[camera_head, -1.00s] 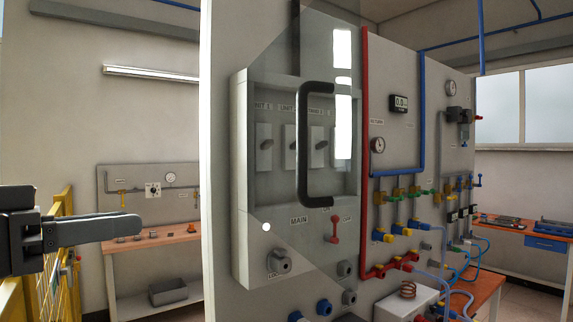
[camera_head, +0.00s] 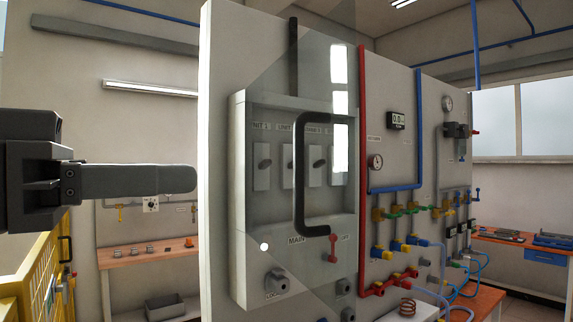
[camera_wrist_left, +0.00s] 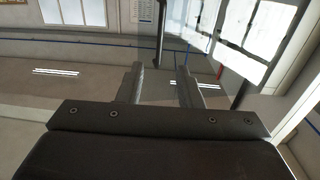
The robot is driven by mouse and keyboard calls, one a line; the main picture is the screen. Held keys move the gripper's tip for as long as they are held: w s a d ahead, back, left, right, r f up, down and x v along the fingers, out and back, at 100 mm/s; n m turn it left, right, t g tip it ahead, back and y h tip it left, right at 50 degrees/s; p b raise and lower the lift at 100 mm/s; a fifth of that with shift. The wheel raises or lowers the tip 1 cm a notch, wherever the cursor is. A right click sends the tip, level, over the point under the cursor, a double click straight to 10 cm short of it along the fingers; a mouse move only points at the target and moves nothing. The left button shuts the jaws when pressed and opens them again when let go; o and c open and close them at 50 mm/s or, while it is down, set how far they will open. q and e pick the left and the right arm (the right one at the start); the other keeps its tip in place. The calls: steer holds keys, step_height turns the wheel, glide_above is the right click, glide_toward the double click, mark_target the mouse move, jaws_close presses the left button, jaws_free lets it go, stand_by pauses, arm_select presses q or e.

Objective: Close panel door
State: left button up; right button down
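The panel door is a clear pane with a black handle (camera_head: 300,180) and bright reflections (camera_head: 340,110). It stands swung out in front of the grey switch panel (camera_head: 240,200), whose switches show through it. My left gripper (camera_head: 194,179) is at the left in the head view, pointing right, with its tip left of the panel's edge. It looks apart from the door and handle. In the left wrist view its two fingers (camera_wrist_left: 160,72) are spread with nothing between them. A clear pane with bright reflections (camera_wrist_left: 235,35) is at upper right there. My right gripper is out of view.
A red pipe (camera_head: 363,150) and blue pipes run right of the switch panel, with gauges and valves. A workbench (camera_head: 150,257) stands behind at the left.

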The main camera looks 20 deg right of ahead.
mark_target(295, 174)
arm_select(q)
steer(key=shift+p+x, duration=1.4)
steer(key=shift+x, duration=4.9)
steer(key=shift+w, duration=0.15)
jaws_close()
